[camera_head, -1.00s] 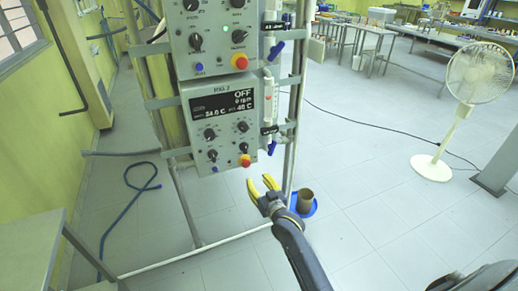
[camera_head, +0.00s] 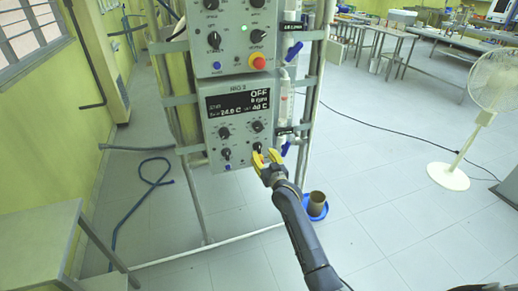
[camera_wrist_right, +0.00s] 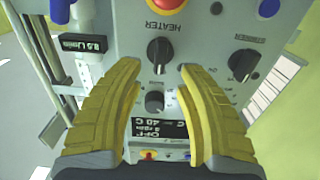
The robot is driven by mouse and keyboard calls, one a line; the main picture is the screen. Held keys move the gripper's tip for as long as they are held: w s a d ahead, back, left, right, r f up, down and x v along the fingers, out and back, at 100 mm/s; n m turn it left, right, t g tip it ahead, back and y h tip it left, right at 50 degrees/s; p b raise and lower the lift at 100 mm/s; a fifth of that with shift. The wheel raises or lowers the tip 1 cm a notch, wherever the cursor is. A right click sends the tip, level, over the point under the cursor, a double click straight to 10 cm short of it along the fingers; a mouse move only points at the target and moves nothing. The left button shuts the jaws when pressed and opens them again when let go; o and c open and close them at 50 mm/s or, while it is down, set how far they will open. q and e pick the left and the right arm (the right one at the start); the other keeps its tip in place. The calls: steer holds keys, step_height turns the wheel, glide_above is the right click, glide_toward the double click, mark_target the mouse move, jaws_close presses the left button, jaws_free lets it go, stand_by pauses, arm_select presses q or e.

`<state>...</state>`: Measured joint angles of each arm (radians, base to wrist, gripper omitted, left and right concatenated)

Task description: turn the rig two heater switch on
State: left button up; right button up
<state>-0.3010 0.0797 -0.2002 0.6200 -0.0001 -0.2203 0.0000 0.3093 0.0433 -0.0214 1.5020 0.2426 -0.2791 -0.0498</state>
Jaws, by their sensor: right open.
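The rig two control box (camera_head: 212,135) hangs on the frame; its dark display (camera_head: 237,103) reads OFF, with 40 C below. The heater switch is the black lower-right knob (camera_head: 258,147), and it shows under the HEATER label in the right wrist view (camera_wrist_right: 160,52). My right gripper (camera_head: 266,157) is open, its yellow fingers close to this knob. In the right wrist view the fingertips (camera_wrist_right: 160,70) lie on either side of the knob, apart from it, with nothing held. The gripper hides most of the red button below. My left gripper is not in view.
A stirrer knob (camera_wrist_right: 241,65) sits beside the heater knob, and an upper knob (camera_wrist_right: 155,102) lies between the fingers in the wrist view. A flow meter with a blue valve (camera_head: 286,148) is close on the right. A second control box (camera_head: 232,66) is above.

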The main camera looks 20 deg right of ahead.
mark_target(260, 149)
steer(key=shift+w+a, duration=0.1)
steer(key=shift+w, duration=2.7)
steer(key=shift+c, duration=0.4)
jaws_close()
